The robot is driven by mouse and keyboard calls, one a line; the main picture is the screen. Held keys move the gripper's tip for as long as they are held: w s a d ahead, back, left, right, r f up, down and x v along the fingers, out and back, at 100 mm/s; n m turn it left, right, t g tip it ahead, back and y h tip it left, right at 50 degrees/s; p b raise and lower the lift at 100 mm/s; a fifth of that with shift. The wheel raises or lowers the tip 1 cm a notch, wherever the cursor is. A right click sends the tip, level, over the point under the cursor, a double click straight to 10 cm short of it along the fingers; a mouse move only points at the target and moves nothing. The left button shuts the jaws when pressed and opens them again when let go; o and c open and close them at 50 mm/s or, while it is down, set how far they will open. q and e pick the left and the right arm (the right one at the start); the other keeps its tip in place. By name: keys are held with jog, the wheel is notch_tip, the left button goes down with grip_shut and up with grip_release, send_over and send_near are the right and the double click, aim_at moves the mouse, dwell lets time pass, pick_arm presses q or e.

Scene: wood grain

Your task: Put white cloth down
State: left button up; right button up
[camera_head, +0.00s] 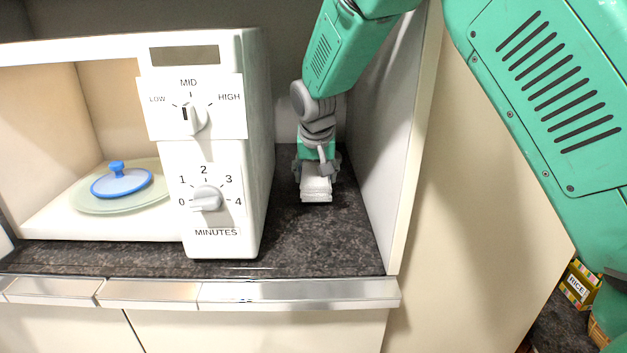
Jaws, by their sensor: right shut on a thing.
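The white cloth (316,190) is a small folded bundle at the dark counter to the right of the microwave. My right gripper (317,172) points down and is shut on it. The cloth's lower edge is at or just above the counter; I cannot tell if it touches. The fingertips are partly hidden by the cloth and the wrist. My left gripper is not in view.
A white microwave (254,150) stands open at left, with a blue-rimmed lid (121,184) on its glass plate (85,204). A cabinet side wall (385,150) bounds the narrow dark counter (330,245). A rice box (577,284) is at lower right.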

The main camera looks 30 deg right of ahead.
jog(key=shift+s+d+f+p, duration=0.1)
jog(key=shift+f+p, duration=0.05)
jog(key=shift+f, duration=0.5)
jog(key=shift+d+f+p, duration=0.1)
jog(key=shift+f+p, duration=0.05)
jog(key=shift+f, duration=0.45)
jog(key=shift+c, duration=0.4)
jog(key=shift+f, duration=0.1)
jog(key=shift+s+a, duration=0.1)
jog(key=shift+a, duration=0.1)
jog(key=o, duration=1)
jog(key=shift+a, duration=0.15)
jog(key=shift+c, duration=0.2)
jog(key=shift+o, duration=1.2)
jog(key=shift+a, duration=0.1)
jog(key=shift+w+a, duration=0.1)
jog(key=shift+w, duration=0.1)
jog(key=shift+s, duration=0.1)
